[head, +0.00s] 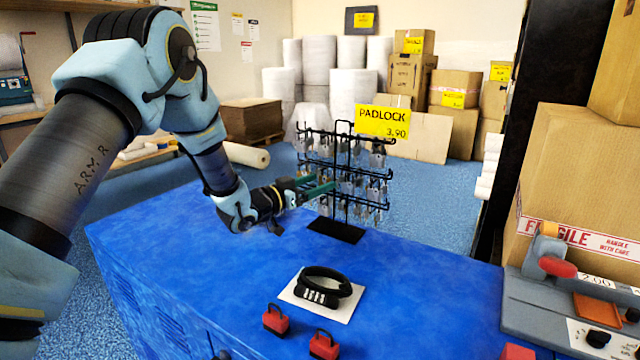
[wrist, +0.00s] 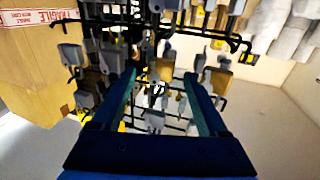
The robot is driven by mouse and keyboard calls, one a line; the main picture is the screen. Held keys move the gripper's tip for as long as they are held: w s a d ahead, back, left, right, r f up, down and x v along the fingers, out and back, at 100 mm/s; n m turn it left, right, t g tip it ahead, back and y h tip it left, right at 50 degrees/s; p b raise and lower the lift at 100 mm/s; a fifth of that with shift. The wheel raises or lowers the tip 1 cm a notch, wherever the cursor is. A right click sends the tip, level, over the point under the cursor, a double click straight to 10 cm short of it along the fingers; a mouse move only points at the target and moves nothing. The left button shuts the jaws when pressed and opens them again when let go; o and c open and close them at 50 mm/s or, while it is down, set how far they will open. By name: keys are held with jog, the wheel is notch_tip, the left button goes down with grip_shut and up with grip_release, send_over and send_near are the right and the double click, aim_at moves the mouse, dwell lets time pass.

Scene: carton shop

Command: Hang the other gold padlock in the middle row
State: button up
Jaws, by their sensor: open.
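The padlock display rack (head: 336,228) is a black wire stand with several rows of hooks, standing on the blue cabinet. Several silver-grey and a few gold-brown padlocks hang on it; they are too small in the head view to sort by colour. In the wrist view a gold padlock (wrist: 165,69) shows between the fingertips, apart from both fingers. Nothing is visibly held.
A yellow padlock price sign (head: 383,122) tops the rack. A grey scale-like machine (head: 530,305) and cartons (head: 570,170) stand right.

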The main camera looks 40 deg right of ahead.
jog(key=a+b, duration=0.1)
jog(key=a, duration=0.8)
jog(key=shift+a, duration=0.3)
jog(key=w+a+r+n+t+y+p, duration=0.35)
jog(key=w+a+n+t+y, duration=0.35)
jog(key=w+a, duration=0.85)
jog(key=s+a+r+n+y+p, duration=0.15)
jog(key=a+y, duration=0.25)
jog(key=a, duration=0.6)
jog(key=s+a+n+y+p, duration=0.1)
jog(key=a+n+y+p, duration=0.15)
jog(key=a, duration=0.65)
jog(key=s+a+r+n+g+y+p, duration=0.2)
jog(key=s+a+n+g+y, duration=0.2)
jog(key=s+a, duration=1.1)
jog(key=shift+s+a+n+g+p, duration=0.3)
jog(key=shift+s+n+g, duration=0.4)
jog(key=shift+n, duration=0.2)
jog(key=shift+d+r, duration=0.1)
jog(key=shift+d, duration=0.1)
